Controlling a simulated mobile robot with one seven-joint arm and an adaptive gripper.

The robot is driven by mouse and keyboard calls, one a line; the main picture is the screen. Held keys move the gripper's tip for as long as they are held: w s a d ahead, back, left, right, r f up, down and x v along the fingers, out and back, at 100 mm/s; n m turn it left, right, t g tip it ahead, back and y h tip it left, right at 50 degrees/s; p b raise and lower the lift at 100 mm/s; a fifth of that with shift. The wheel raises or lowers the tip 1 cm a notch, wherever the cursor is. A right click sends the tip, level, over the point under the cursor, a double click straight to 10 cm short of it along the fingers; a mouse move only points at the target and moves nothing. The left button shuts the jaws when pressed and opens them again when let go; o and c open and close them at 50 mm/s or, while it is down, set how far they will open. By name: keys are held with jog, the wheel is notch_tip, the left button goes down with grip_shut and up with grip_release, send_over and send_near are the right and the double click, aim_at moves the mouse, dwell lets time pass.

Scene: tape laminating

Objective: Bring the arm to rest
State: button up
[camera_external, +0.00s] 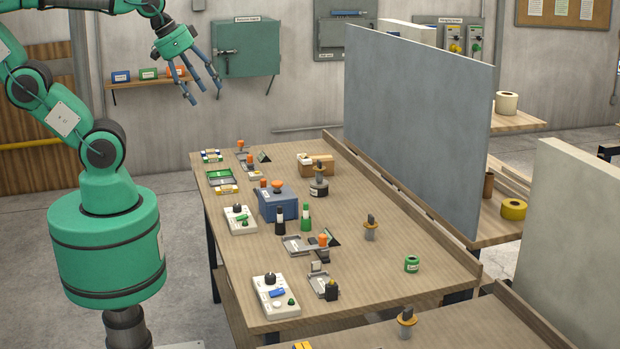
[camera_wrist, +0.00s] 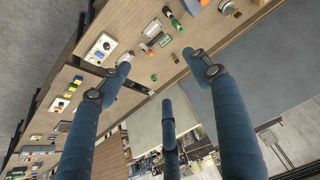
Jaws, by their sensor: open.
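My arm (camera_external: 102,150) is green and stands at the left of the workbench in the external view, raised and bent. My gripper (camera_external: 204,88) hangs from the wrist at the upper left, with its blue fingers spread and nothing between them. It is high above the floor, near the far left end of the workbench (camera_external: 385,270), and touches nothing. In the wrist view the gripper (camera_wrist: 160,85) shows three blue fingers set wide apart, with the bench far beyond them.
The bench holds a blue box (camera_external: 277,204), white control boxes (camera_external: 276,296), a green tape roll (camera_external: 412,263) and several small parts. A tall grey panel (camera_external: 420,125) stands along its far side. A wall shelf (camera_external: 150,82) and a green cabinet (camera_external: 246,47) are behind the gripper.

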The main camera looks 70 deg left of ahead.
notch_tip(320, 180, down, 8)
jog(key=b, duration=0.6)
jog(key=shift+r, duration=0.25)
